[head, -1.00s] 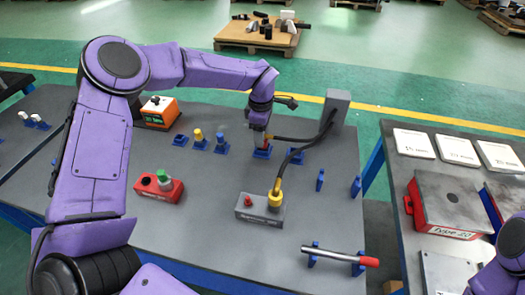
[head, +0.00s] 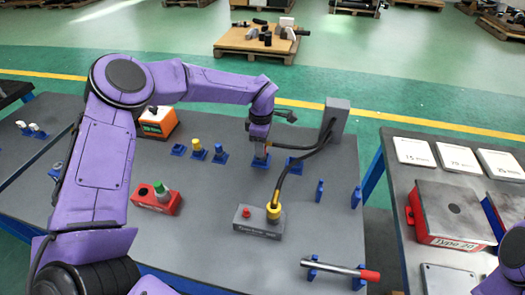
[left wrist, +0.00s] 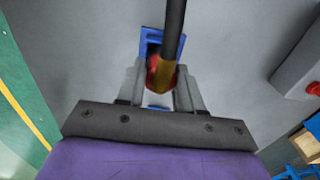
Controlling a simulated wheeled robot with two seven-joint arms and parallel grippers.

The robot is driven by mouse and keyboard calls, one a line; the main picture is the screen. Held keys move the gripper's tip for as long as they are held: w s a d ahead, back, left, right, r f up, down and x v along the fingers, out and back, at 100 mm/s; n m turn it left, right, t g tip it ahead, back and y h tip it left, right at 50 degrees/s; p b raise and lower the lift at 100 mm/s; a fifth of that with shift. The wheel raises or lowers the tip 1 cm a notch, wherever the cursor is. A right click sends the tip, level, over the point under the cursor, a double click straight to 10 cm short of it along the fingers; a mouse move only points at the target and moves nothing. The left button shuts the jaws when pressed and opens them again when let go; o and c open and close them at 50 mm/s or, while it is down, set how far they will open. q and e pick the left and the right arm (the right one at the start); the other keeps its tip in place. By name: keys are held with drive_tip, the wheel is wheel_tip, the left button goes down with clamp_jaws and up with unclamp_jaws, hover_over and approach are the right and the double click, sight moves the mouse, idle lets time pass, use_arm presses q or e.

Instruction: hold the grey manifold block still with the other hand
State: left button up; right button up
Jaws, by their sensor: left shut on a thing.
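The grey manifold block (head: 243,228) sits on the bench in the head view, with a red knob and a yellow hose fitting on top. A grey block with a red knob, apparently the manifold, also shows at the right of the left wrist view (left wrist: 298,62). My left gripper (head: 260,158) is behind the manifold and apart from it, low over a blue holder (left wrist: 148,38). Its fingers (left wrist: 160,92) are shut on a small red part (left wrist: 154,64). A dark hose with a yellowish end partly hides that part. My right gripper is out of view.
An upright grey box (head: 337,118) carries the black hose (head: 290,172) running to the manifold. A red box (head: 157,200) stands left and a red-ended rod (head: 335,271) lies in front. A second table (head: 455,255) stands right.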

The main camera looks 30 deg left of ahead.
use_arm(q)
drive_tip(key=shift+r+p, duration=1.55)
drive_tip(key=shift+r, duration=0.45)
